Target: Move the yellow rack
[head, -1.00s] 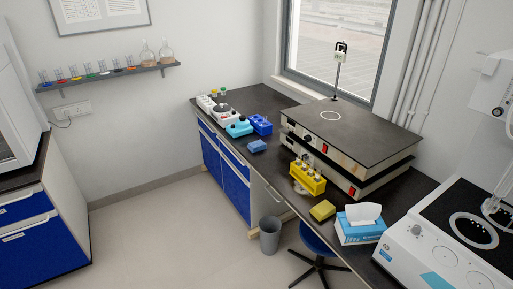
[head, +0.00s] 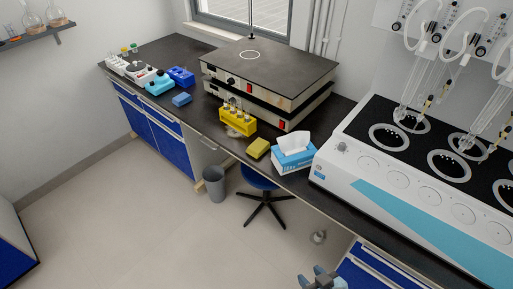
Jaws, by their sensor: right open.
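The yellow rack (head: 238,122) stands on the dark bench top in front of the stacked hotplates, with several small vials in it. A pale round dish (head: 234,133) lies by its front left side. My right gripper (head: 322,277) shows at the bottom edge, open and empty, far below and to the right of the rack. Much of it is cut off by the frame. My left gripper is out of view.
A yellow sponge (head: 258,148) and a blue tissue box (head: 293,153) are right of the rack. Hotplates (head: 265,75) stand behind it. A blue sponge (head: 182,99) is to its left. A stool (head: 262,187) and a grey bin (head: 215,183) stand on the floor before the bench.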

